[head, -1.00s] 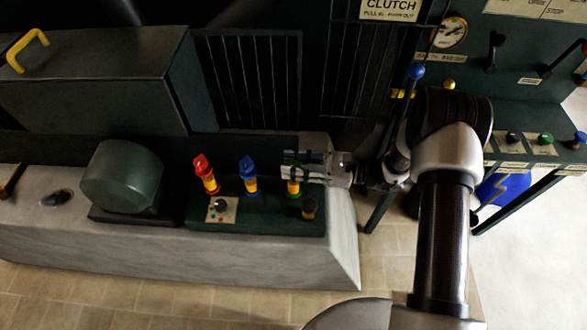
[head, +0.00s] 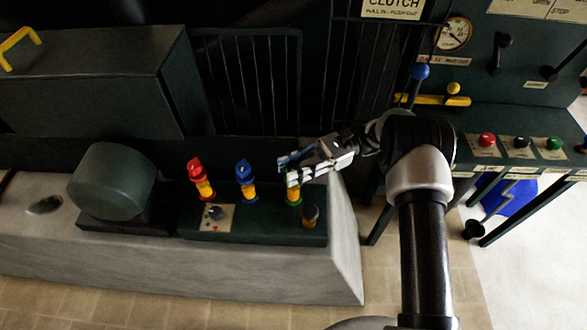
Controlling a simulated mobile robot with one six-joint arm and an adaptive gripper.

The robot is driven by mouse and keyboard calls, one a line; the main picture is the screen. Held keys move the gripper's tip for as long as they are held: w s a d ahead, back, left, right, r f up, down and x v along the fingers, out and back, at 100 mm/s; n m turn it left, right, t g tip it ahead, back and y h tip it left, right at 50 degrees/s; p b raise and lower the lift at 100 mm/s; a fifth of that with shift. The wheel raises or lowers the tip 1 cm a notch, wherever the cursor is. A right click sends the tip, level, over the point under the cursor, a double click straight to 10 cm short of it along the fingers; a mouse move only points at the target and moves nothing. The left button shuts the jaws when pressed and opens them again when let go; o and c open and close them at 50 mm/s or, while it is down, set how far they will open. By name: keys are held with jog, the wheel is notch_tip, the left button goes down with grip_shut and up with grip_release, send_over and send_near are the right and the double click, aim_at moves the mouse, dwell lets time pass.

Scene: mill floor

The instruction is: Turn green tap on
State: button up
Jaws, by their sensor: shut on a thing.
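The green tap (head: 294,198) is the rightmost of three taps on the dark green block. Only its yellow and green lower part shows; its handle is hidden by my gripper. My gripper (head: 291,170) comes in from the right at the top of this tap and is shut on its handle, its fingers now angled to the picture. The red tap (head: 202,181) and the blue tap (head: 246,180) stand upright to the left, apart from my gripper.
A small knob on a plate (head: 214,213) and a short dark cup-like fitting (head: 310,215) sit in front of the taps. A blue-knobbed lever (head: 420,72) rises behind my arm. A panel with coloured buttons (head: 487,140) is at the right.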

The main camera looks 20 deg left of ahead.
aim_at(294, 168)
dwell(0.4)
jog(key=o, duration=1)
jog(key=shift+o, duration=0.2)
notch_tip(294, 168, up, 10)
jog(key=shift+r, duration=0.1)
